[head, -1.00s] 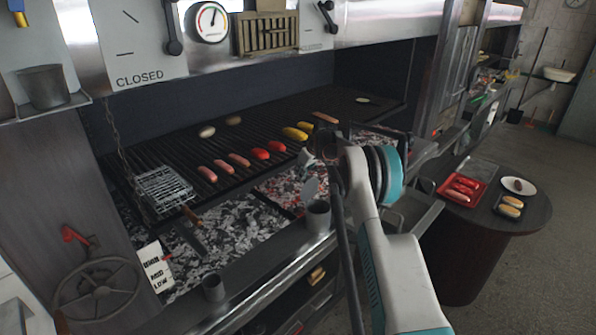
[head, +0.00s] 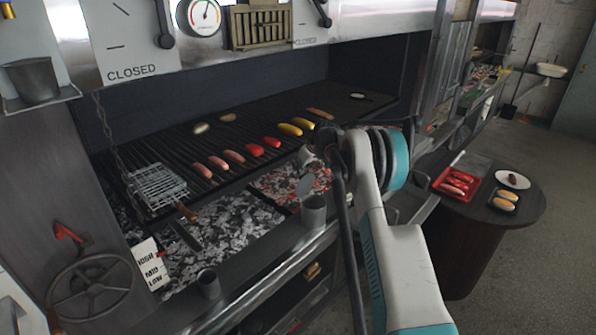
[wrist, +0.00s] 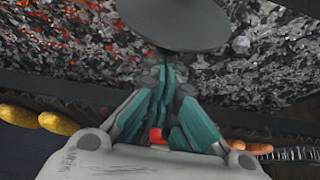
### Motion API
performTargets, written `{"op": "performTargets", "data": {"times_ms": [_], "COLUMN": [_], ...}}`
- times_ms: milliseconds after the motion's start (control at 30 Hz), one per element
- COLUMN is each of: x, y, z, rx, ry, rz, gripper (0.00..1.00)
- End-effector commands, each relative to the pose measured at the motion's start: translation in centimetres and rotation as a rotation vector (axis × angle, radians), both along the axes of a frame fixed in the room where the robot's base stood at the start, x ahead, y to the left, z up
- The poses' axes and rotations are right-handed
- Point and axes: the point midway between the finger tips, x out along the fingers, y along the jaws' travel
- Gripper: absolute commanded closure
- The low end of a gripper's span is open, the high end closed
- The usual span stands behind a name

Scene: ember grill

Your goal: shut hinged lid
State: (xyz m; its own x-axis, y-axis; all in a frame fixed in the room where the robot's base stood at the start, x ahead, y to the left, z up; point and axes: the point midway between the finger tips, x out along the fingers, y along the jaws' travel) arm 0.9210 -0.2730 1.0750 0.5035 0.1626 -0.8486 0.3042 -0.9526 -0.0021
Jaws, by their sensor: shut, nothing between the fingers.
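A grey metal cup (head: 313,212) stands on the ledge at the front of the grill. Its round hinged lid (head: 306,187) is raised, standing up steeply at the cup's rim. In the wrist view, a dark grey disc (wrist: 178,22), which looks like this lid, fills the top middle. My gripper (wrist: 166,68) is shut and empty, its fingertips at the disc's lower edge in that view. I cannot tell whether they touch it. In the head view my gripper is mostly hidden by my own wrist, above and close to the lid.
Glowing coals (head: 290,186) and grey coals (head: 235,228) lie behind the ledge. The grill grate (head: 270,125) holds sausages and vegetables, with a wire basket (head: 157,187) at its left. A small cup (head: 208,284) stands further left on the ledge. A round table (head: 530,205) with trays is at right.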

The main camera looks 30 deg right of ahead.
Motion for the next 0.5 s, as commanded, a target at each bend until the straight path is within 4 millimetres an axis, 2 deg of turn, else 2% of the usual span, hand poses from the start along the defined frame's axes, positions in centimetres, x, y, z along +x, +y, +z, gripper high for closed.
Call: {"op": "performTargets", "data": {"times_ms": [267, 500], "x": [-1.4, -3.9], "y": [-0.6, -1.4], "z": [0.0, -0.3], "rx": [0.034, 0.099], "ry": [-0.101, -0.299], "rz": [-0.003, -0.004], "gripper": [1.00, 1.00]}}
